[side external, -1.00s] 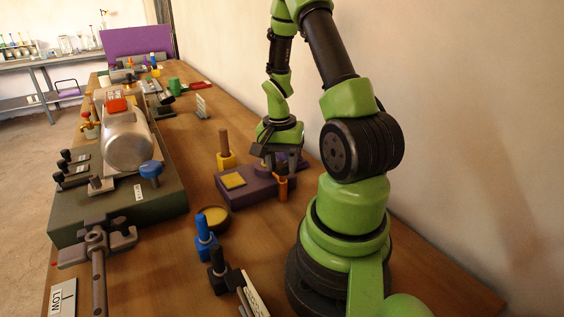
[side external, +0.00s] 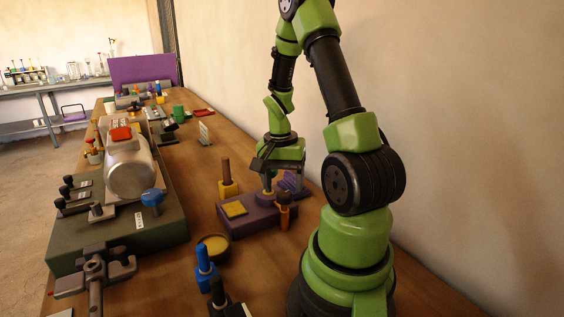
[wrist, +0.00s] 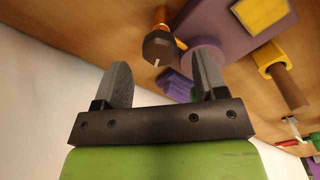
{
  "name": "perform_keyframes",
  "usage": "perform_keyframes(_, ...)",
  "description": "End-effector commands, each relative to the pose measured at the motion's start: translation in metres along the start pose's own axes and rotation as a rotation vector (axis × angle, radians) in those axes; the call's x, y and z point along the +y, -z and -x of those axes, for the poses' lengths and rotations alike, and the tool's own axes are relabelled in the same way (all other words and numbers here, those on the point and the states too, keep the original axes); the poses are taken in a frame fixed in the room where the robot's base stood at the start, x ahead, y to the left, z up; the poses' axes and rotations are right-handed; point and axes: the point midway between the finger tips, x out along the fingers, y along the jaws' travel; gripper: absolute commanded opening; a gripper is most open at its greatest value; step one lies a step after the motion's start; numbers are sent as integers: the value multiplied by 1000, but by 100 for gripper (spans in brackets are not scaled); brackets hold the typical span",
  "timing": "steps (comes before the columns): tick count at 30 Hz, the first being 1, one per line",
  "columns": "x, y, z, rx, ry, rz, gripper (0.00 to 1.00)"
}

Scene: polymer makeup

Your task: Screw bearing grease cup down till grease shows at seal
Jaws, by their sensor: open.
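My gripper (side external: 283,186) is open, with nothing between its fingers. It is above the right end of a purple block (side external: 250,214). A dark round cap with a white mark (wrist: 158,48) sits on an orange stem and may be the grease cup; in the side view the dark-topped orange piece (side external: 284,206) stands at the block's near right. In the wrist view the cap lies beyond the open fingers (wrist: 160,72), apart from them. A round purple boss (wrist: 205,55) is beside it. I cannot make out a seal or any grease there.
The purple block carries a yellow pad (side external: 234,209); a brown rod in a yellow holder (side external: 228,184) stands behind. A round tin (side external: 215,245) and blue bottle (side external: 203,264) stand in front. A motor (side external: 130,169) on a green base is left. The wall is close on the right.

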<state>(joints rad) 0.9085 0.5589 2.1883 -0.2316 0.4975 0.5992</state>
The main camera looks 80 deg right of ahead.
Motion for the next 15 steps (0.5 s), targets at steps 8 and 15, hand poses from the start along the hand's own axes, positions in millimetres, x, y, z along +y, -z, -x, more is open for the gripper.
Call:
perform_keyframes(8,-1,1,52,6,4,1,65)
perform_keyframes(15,0,0,69,1,1,1,65)
